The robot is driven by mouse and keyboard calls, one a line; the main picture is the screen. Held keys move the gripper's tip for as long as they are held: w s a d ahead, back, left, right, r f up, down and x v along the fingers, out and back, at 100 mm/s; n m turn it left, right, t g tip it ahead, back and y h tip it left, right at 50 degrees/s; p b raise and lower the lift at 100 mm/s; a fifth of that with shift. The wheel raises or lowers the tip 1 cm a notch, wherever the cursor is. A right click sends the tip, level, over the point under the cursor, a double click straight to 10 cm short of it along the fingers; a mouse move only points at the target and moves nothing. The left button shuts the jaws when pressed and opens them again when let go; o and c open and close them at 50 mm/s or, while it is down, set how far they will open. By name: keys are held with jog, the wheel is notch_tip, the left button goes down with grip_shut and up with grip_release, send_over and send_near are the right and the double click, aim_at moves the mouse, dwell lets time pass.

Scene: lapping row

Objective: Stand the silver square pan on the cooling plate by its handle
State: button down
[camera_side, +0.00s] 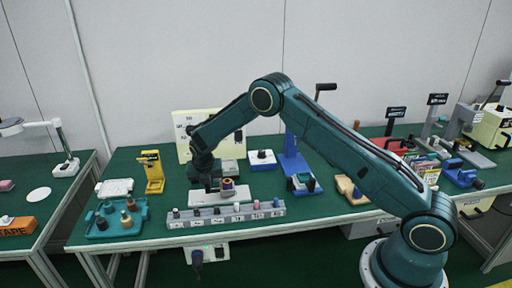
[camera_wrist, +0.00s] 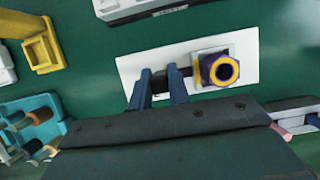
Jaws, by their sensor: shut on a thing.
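The silver square pan (camera_wrist: 200,88) lies over the white cooling plate (camera_wrist: 243,92) in the wrist view, towards its right half. A purple and yellow ring-shaped piece (camera_wrist: 219,69) sits in the pan. My gripper (camera_wrist: 160,74) is shut on the pan's dark handle, which points left. In the side view my gripper (camera_side: 208,184) reaches down above the cooling plate (camera_side: 200,199), left of the purple and orange piece (camera_side: 228,188). The pan itself is small and mostly hidden there. I cannot tell whether it touches the plate.
A grey rack (camera_side: 225,219) with several small pegs stands in front of the plate. A teal tray (camera_side: 103,228) with several knobbed pieces and a yellow stand (camera_side: 152,175) are to the left. A blue press stand (camera_side: 291,160) is to the right. Some bare green bench lies between them.

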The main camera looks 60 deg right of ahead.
jog(key=shift+f, duration=0.6)
dwell(0.3)
jog(key=c, duration=1.3)
grip_release()
jog(key=shift+o, duration=0.2)
jog(key=v, duration=1.3)
jog(key=shift+r, duration=0.4)
jog(key=shift+s+a+r, duration=0.1)
jog(key=shift+s+r, duration=0.05)
